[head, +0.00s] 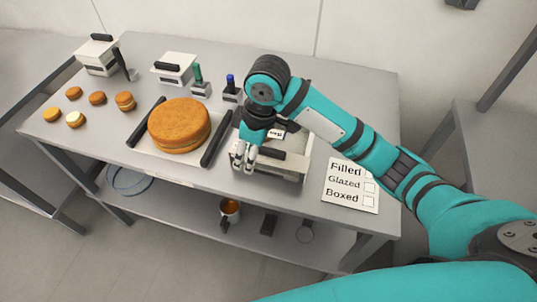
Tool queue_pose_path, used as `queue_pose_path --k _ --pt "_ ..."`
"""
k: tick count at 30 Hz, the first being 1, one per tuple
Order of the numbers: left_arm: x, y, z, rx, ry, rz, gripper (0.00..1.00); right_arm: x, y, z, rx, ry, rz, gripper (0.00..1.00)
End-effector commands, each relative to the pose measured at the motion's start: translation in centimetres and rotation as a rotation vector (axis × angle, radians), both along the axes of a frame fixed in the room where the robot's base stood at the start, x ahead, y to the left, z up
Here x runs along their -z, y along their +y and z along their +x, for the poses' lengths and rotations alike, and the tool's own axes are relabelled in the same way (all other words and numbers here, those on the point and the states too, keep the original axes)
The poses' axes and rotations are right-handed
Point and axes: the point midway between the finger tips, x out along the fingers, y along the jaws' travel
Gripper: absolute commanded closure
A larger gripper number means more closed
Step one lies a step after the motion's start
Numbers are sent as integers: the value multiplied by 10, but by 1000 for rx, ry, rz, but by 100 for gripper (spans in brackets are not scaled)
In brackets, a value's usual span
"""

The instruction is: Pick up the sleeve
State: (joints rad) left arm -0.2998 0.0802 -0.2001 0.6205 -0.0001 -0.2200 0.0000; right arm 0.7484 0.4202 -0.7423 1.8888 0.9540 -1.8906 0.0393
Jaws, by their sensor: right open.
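My right gripper (243,160) comes in from the right with its fingers pointing down, open. It is over the left edge of a pale, low box-like thing (293,172) with a dark bar (270,155) across it, at the front of the table. I cannot tell for sure whether this is the sleeve, or whether the fingers touch it. My wrist and forearm hide its back part, where a small white label with dark print shows. My left gripper is not in view.
A round brown cake (179,124) sits on a board between two black bars, left of my gripper. White boxes (174,68), green-topped and blue-topped holders and small rounds stand behind and left. A checklist card (351,185) lies right. A mug (230,209) is on the lower shelf.

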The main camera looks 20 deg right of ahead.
Motion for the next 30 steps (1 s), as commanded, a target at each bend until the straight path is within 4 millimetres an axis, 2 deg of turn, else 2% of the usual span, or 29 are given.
queue_pose_path --k 1,6,9,12,14,17,30 --pt "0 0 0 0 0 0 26 -23 -12 16 -9 -2 -47 56" --pt "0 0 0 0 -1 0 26 -80 -44 40 -10 41 -149 56" --pt "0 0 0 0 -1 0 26 -104 -56 46 0 57 -177 56" --pt "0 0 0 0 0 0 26 -115 -63 49 7 69 -190 56" --pt "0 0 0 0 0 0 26 -114 -64 49 7 72 -193 56" --pt "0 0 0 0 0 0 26 -99 -63 48 6 78 -192 56" --pt "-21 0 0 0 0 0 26 -13 -63 48 7 72 -191 56"
